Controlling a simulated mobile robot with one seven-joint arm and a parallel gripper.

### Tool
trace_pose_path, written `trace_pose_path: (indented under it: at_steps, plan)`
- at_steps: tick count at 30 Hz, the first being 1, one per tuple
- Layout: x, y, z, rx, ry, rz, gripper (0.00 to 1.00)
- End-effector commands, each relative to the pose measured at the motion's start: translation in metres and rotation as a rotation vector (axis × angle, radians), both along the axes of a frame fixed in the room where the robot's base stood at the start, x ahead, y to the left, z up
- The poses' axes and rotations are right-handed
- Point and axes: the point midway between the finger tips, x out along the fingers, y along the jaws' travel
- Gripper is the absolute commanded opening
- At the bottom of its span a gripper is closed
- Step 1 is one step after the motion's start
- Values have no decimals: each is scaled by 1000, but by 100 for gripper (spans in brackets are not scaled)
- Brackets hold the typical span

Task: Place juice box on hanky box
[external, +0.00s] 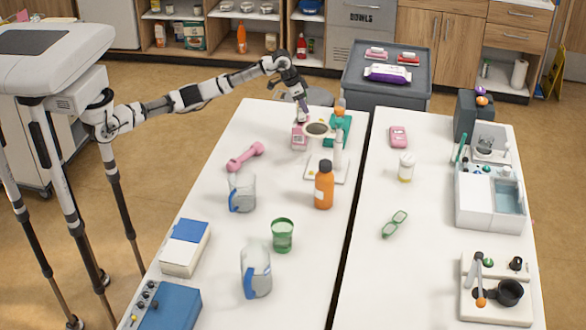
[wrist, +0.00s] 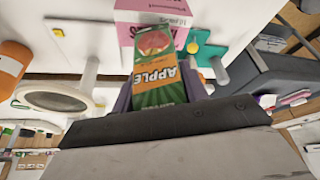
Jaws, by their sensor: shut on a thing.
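In the wrist view my gripper (wrist: 160,92) is shut on an orange-and-green juice box (wrist: 158,72) marked "APPLE", with a purple finger on each side. The hanky box also shows in the wrist view (wrist: 155,10), partly cut off at the top edge. The juice box overlaps it there; I cannot tell whether they touch. In the external view I cannot make out the juice box clearly.
Close to the hanky box stand a green device (external: 341,130) and a white stand with a round dark-centred head (external: 317,129). An orange bottle (external: 324,188) and a pink dumbbell (external: 244,157) are nearer. A dark gap separates the two tables.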

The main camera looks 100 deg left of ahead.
Motion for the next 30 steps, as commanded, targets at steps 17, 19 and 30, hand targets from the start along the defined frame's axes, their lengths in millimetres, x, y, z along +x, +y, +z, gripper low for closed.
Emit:
trace_pose_path:
  at_steps: [17,19,30]
  plan:
    - [0,-1,-9,0,-2,-1,62]
    - [1,-1,-9,0,-2,-1,65]
    - [-2,-1,-1,1,-3,-1,65]
